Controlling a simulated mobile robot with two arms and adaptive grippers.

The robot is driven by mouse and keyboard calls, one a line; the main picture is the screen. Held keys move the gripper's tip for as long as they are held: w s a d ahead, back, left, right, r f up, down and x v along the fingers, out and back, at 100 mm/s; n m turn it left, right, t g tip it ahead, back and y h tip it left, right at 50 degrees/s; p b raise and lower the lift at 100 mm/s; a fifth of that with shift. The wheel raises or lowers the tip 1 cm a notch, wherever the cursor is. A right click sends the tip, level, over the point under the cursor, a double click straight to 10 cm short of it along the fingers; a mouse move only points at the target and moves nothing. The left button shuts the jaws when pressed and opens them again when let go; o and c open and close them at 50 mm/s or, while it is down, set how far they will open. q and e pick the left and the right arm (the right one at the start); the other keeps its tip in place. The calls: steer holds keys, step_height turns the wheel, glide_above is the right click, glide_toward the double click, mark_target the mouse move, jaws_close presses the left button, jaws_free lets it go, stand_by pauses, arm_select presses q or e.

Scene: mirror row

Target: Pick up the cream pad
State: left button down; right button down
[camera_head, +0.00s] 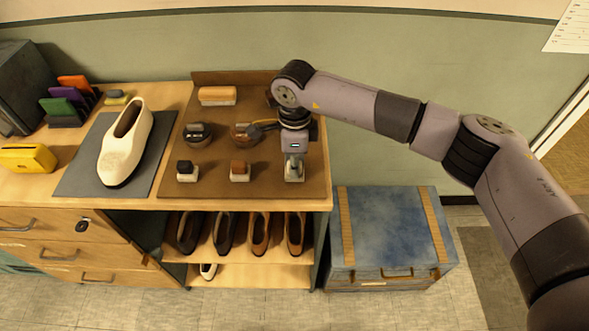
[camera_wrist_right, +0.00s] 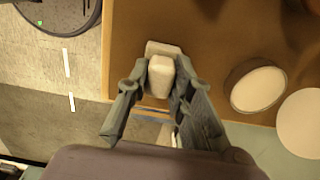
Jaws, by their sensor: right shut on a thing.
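The cream pad (camera_head: 294,178), a small pale block on a wider pale base, is at the front right of the brown board (camera_head: 215,187). My right gripper (camera_head: 293,166) points down over it and is shut on it. In the right wrist view the pad (camera_wrist_right: 162,49) sits between the two fingers (camera_wrist_right: 159,75), over or on the board. I cannot tell whether its base touches the board. Most of its upper part is hidden by the gripper in the head view. My left gripper is not in view.
A black-topped pad (camera_head: 187,171) and a brown-topped pad (camera_head: 240,171) stand left of the gripper. Round tins (camera_head: 198,133) and a tan brush (camera_head: 217,96) are behind. A cream shoe (camera_head: 125,145) stands on a grey mat. A blue chest (camera_head: 390,225) is right of the bench.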

steer(key=shift+r, duration=0.1)
step_height(320, 180, up, 20)
steer(key=b, duration=0.4)
stand_by(0.3)
steer(key=c, duration=2)
jaws_free()
jaws_close()
